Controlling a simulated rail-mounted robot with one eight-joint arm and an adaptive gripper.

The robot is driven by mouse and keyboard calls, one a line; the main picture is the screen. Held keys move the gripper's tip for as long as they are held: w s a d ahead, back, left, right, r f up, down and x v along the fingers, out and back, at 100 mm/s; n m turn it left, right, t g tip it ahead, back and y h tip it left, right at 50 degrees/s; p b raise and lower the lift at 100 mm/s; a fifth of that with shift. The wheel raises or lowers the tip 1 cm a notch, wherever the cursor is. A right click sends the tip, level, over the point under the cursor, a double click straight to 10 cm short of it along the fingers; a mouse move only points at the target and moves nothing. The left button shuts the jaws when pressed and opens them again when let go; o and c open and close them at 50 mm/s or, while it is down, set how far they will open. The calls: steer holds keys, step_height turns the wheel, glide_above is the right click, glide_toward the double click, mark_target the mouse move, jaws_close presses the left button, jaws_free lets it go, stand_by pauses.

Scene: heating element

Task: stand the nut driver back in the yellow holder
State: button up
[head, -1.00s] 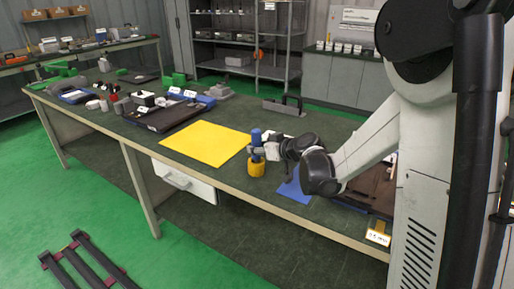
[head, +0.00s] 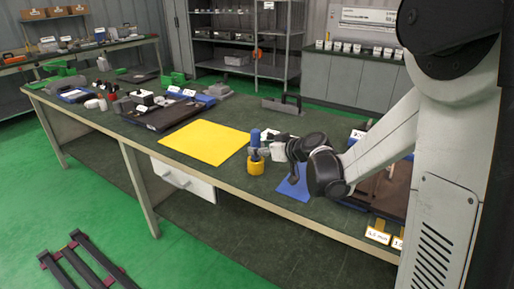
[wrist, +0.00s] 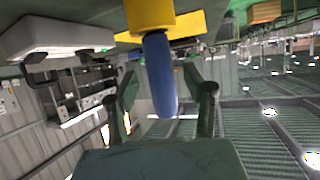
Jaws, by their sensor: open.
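The nut driver, with its blue handle (head: 255,137), stands upright in the yellow holder (head: 256,167) near the bench's front edge. In the wrist view, which is upside down, the blue handle (wrist: 160,75) extends from the yellow holder (wrist: 150,14). My gripper (head: 264,152) is open at the handle, coming from the right. In the wrist view my gripper's fingers (wrist: 163,90) are spread on either side of the handle, with a visible gap on both sides. The driver's shaft is hidden inside the holder.
A flat yellow mat (head: 205,142) lies left of the holder. A blue mat (head: 294,185) lies under my wrist. A dark tray (head: 160,115) with parts is farther left. A grey tool caddy (head: 282,106) stands behind. Labelled trays (head: 377,236) are at the right.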

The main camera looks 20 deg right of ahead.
steer(key=v, duration=0.9)
steer(key=shift+s, duration=0.1)
steer(key=s+a+m+g+h, duration=0.2)
steer(key=s+h, duration=0.1)
steer(key=s, duration=1)
steer(key=s+a+m+g+h, duration=0.3)
steer(key=s, duration=1.1)
steer(key=shift+s, duration=0.25)
